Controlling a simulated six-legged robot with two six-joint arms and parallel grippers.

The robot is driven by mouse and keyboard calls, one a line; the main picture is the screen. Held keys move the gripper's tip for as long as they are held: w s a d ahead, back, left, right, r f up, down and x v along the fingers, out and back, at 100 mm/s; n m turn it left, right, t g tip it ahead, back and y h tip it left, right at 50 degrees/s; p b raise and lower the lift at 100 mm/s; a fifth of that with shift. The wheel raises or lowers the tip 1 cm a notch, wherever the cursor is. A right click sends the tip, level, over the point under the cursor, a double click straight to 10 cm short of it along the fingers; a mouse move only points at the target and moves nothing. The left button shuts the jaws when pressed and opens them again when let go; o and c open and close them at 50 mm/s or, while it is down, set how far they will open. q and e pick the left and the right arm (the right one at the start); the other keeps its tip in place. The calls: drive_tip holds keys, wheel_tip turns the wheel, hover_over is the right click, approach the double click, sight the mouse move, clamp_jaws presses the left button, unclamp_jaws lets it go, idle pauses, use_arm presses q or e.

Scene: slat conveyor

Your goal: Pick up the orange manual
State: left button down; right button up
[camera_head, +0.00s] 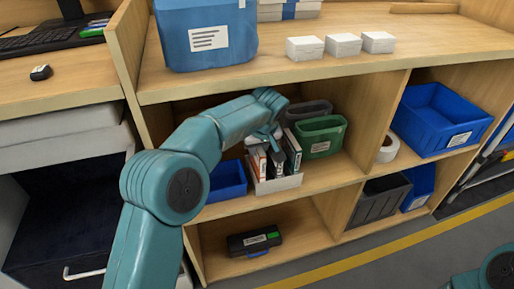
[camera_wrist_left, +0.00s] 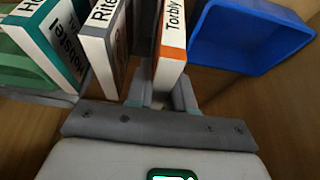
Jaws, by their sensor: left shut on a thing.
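The orange manual (camera_wrist_left: 172,42) is a thin white book with an orange band and the word "Torbly" on its spine. In the left wrist view it stands between the two fingers of my left gripper (camera_wrist_left: 161,97), which is shut on it near its lower end. In the head view my left gripper (camera_head: 268,134) reaches into the middle shelf, above a white holder (camera_head: 278,185) with several upright manuals. The arm partly hides the manuals there. My right gripper is out of view.
A blue bin (camera_head: 228,181) is left of the holder, and a green bin (camera_head: 321,137) is right. The shelf board above is close over my gripper.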

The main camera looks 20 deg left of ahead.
use_arm(q)
drive_tip(key=s+d, duration=0.9)
drive_tip(key=s, duration=0.5)
wheel_tip(320, 180, up, 7)
drive_tip(key=p, duration=0.4)
drive_tip(key=shift+s+d+p, duration=0.2)
drive_tip(key=shift+d+p, duration=0.15)
drive_tip(key=shift+f, duration=0.1)
